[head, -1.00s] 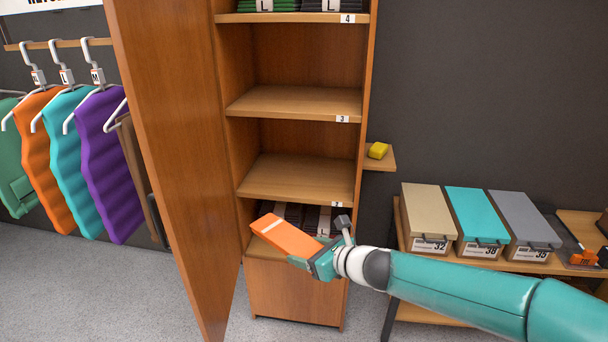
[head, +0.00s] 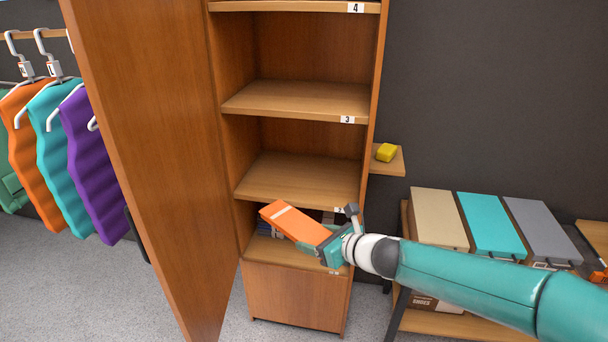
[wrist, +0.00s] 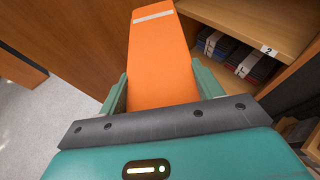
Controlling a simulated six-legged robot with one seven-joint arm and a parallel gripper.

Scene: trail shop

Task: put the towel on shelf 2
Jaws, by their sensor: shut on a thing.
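The towel is an orange folded block with a pale stripe (head: 292,222), also seen in the wrist view (wrist: 160,60). My gripper (head: 325,248) is shut on its near end, and the towel points out ahead to the left. In the head view it is in front of the cabinet's lower part, below the front edge of shelf 2. Shelf 2 (head: 300,180) is the bare board below shelf 3, and its label is partly hidden by my gripper in the head view. The label 2 shows in the wrist view (wrist: 267,50).
The cabinet door (head: 150,160) stands open on the left. Shelf 3 (head: 295,100) is also bare. Dark folded items (wrist: 240,60) lie below shelf 2. A yellow block (head: 386,152) sits on a side ledge. Shoe boxes (head: 490,220) stand at right.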

